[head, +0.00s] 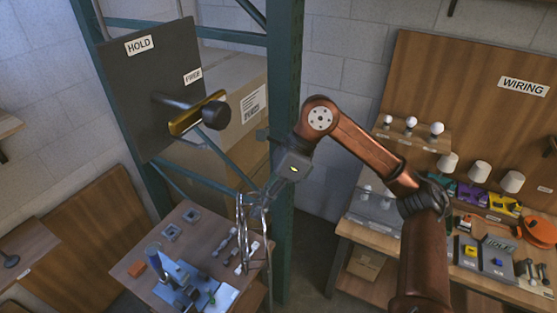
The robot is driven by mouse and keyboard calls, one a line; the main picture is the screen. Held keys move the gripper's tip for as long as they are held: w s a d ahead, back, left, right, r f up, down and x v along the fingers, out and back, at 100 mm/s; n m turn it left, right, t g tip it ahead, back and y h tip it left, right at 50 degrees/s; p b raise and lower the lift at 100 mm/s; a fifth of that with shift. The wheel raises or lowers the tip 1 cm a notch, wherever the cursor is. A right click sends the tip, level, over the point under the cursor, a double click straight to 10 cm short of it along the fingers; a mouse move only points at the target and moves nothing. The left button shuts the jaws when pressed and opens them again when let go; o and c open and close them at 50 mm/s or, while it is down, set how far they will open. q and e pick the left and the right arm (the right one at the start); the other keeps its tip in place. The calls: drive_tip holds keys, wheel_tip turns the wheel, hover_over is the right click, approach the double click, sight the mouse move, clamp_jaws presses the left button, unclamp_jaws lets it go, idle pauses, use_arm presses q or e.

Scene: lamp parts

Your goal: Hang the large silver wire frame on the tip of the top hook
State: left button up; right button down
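The large silver wire frame (243,238) is a tall, thin cage of bright wires, hanging below my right gripper (258,198). The gripper's fingers appear closed on the top of the frame, though fingers and wires overlap and are small. The dark board (150,75) at the upper left carries a black peg (180,104) with a round knob end, which seems to be the top hook. A gold piece (187,122) sits around or beside the peg; I cannot tell which. The frame is below and right of the peg, apart from it. My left gripper is not in view.
A green rack post (284,90) stands close behind my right gripper. A cardboard box (245,105) is on the rack. A low wooden table (140,262) with blue tooling (190,285) lies below the frame. The wiring bench (375,235) with bulbs and shades stands right.

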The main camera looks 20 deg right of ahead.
drive_tip(key=s+d+r+m+t+p, duration=0.1)
drive_tip(key=s+r+m+t, duration=0.15)
drive_tip(key=r, duration=0.55)
drive_tip(key=s+d+r+m+t+p, duration=0.1)
drive_tip(key=s+r+m+t+p, duration=0.2)
drive_tip(key=r, duration=0.5)
drive_tip(key=shift+m+g+h, duration=0.4)
drive_tip(key=shift+m+g, duration=0.25)
drive_tip(key=shift+g, duration=0.1)
drive_tip(key=shift+w+a+f+p, duration=0.2)
drive_tip(key=shift+w+a+p, duration=0.05)
drive_tip(key=shift+w+a, duration=0.75)
drive_tip(key=shift+w+a+f+p, duration=0.15)
drive_tip(key=shift+w+a+p, duration=0.15)
drive_tip(key=shift+w+a, duration=0.7)
drive_tip(key=shift+w+a+f+p, duration=0.25)
drive_tip(key=shift+w+a, duration=0.55)
drive_tip(key=shift+w, duration=0.4)
drive_tip(key=shift+w+a+f+b, duration=0.45)
drive_tip(key=shift+w+f, duration=0.15)
drive_tip(key=shift+f, duration=0.15)
drive_tip(key=c, duration=2.1)
unclamp_jaws()
